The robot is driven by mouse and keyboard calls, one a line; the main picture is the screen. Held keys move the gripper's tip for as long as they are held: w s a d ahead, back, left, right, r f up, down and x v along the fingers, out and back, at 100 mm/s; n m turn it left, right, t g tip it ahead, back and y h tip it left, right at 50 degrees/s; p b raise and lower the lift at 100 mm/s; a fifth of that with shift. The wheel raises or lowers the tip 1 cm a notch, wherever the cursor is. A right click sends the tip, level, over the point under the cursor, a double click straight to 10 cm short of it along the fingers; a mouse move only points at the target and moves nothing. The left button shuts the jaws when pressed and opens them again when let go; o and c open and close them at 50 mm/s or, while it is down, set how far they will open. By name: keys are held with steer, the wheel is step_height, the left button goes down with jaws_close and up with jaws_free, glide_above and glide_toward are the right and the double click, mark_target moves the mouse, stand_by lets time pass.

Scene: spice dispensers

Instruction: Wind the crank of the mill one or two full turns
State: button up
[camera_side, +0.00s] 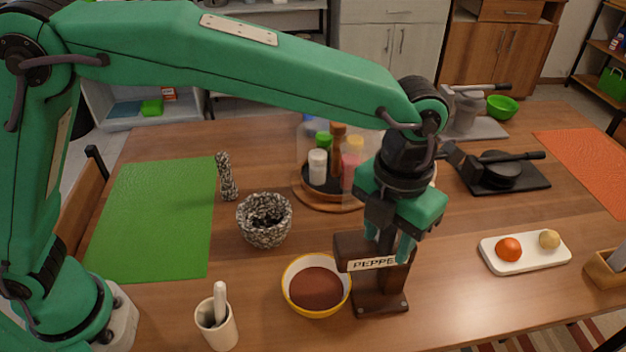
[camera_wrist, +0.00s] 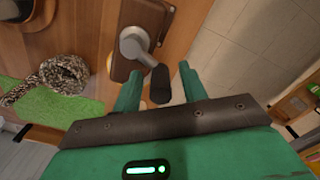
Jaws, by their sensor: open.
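The mill (camera_side: 381,288) is a dark brown wooden stand with a PEPPER label, upright on the table; its upper part is partly hidden behind my gripper in the side view. In the wrist view the mill (camera_wrist: 128,38) shows from above, with a grey crank arm (camera_wrist: 132,45) ending in a dark crank knob (camera_wrist: 161,85). My gripper (camera_side: 388,243) points down just over the mill. In the wrist view my gripper (camera_wrist: 160,72) is open, with one finger on each side of the knob and visible gaps between.
A yellow-rimmed bowl (camera_side: 289,290) of brown powder stands left of the mill. A mortar with pestle (camera_side: 217,328), a speckled bowl (camera_side: 264,228) and a round tray of bottles (camera_side: 322,199) are nearby. A white plate (camera_side: 525,262) holds fruit at the right.

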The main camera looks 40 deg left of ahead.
steer(key=shift+f, duration=0.3)
steer(key=c, duration=0.9)
steer(key=shift+d, duration=0.1)
